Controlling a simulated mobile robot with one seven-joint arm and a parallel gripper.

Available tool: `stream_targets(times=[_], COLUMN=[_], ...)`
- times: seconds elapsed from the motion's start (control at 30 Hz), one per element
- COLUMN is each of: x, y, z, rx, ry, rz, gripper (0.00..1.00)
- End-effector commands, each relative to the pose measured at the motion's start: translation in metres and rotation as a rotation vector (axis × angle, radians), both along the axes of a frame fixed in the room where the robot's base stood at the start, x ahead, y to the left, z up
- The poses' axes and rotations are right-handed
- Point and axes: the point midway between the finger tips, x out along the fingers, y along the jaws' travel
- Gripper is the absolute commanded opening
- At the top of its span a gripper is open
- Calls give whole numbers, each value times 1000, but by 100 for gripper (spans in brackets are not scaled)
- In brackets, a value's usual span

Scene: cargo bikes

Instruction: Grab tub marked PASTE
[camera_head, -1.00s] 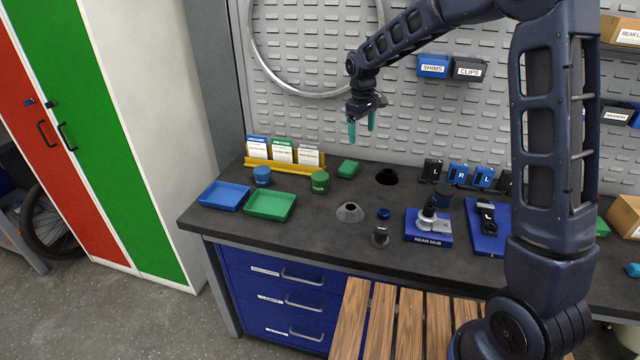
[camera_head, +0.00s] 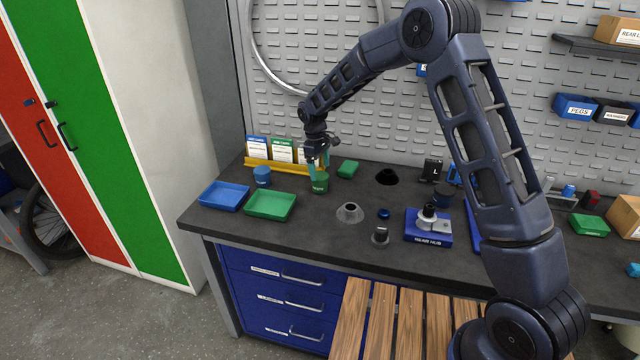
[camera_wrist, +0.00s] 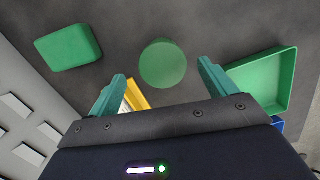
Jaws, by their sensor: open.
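A green round tub (camera_head: 320,184) stands upright on the dark workbench, right of the green tray. A pale label shows on its side, but it is too small to read surely. In the wrist view its plain green lid (camera_wrist: 163,63) lies between and just ahead of the two teal fingertips. My gripper (camera_head: 318,170) is open, pointing down right over the tub, with its fingers partly overlapping it in the head view. The wrist view shows my gripper (camera_wrist: 162,70) with a gap on both sides of the lid. I cannot tell how far down the fingers reach.
A blue round tub (camera_head: 262,176), a blue tray (camera_head: 224,196) and a green tray (camera_head: 269,206) are to the left. A yellow card rack (camera_head: 262,165) stands close behind. A green block (camera_head: 348,168) and a grey cone (camera_head: 350,212) are to the right.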

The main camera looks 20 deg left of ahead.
Motion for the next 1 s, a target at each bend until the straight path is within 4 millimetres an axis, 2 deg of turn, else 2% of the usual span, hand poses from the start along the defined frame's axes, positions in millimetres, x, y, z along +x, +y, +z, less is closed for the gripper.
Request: stream_targets(times=[0.27,0.6,0.87,1.0], x=[-1,-4,-4,-4], y=[-1,-2,-2,-2], z=[-19,-61,-64,-64], rx=[0,-1,0,0], ry=[0,0,-1,-1], rz=[-1,-1,-1,-1], gripper=[84,84,84,56])
